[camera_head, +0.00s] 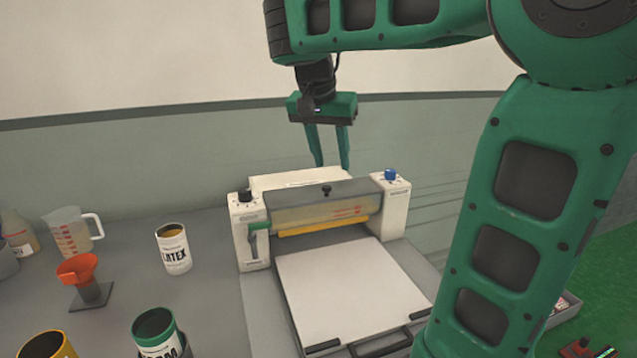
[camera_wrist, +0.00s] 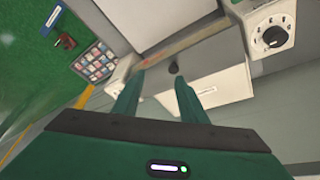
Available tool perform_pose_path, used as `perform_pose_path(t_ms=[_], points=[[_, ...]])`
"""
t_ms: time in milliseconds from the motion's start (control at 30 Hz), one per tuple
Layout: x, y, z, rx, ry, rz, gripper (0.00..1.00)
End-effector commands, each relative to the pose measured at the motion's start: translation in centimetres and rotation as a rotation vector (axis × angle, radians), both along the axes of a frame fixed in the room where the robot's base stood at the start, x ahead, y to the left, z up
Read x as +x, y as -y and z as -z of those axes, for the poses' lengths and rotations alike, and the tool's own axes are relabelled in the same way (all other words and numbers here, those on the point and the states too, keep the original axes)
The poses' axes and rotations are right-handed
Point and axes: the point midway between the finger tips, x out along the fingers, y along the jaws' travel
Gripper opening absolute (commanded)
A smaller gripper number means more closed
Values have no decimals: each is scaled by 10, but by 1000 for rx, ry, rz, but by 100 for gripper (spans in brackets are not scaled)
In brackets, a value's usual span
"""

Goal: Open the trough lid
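The white coating machine (camera_head: 392,213) stands on the grey table. A grey lid (camera_head: 300,200) with a clear lower front lies shut over its trough, above a yellow roller (camera_head: 325,227). A small black knob (camera_head: 326,190) sticks up from the lid; it also shows in the wrist view (camera_wrist: 173,68). My gripper (camera_head: 332,166) points down above and behind the lid, near the white rear housing (camera_head: 300,180). In the wrist view my gripper (camera_wrist: 158,78) is open, its two fingers apart with nothing between them. The knob lies just past the fingertips, not touched. The trough's inside is hidden.
A white sheet (camera_head: 350,285) lies on the bed in front of the machine. A dial (camera_head: 245,196) and a blue knob (camera_head: 390,175) top its ends. A latex can (camera_head: 173,248), orange funnel (camera_head: 78,270), measuring jug (camera_head: 72,232) and green-topped can (camera_head: 155,330) stand left.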

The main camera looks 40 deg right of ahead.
Motion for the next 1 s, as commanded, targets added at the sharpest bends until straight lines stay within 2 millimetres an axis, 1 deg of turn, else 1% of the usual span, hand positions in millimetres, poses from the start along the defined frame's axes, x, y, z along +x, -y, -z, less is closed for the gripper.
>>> perform_pose_path(t_ms=[33, 100, 167, 267, 367, 600, 733, 900, 1000], points=[[11, -8, -7, 0, 19, 16, 39], [21, -14, -14, 2, 36, 37, 39], [25, -18, -16, 3, 47, 48, 39], [28, -18, -13, 2, 52, 54, 39], [30, -14, -1, 2, 49, 54, 39], [38, 0, 39, 2, 48, 54, 39], [41, 6, 58, 4, 48, 52, 39], [45, 13, 75, 3, 49, 52, 39], [46, 14, 79, 2, 50, 52, 39]])
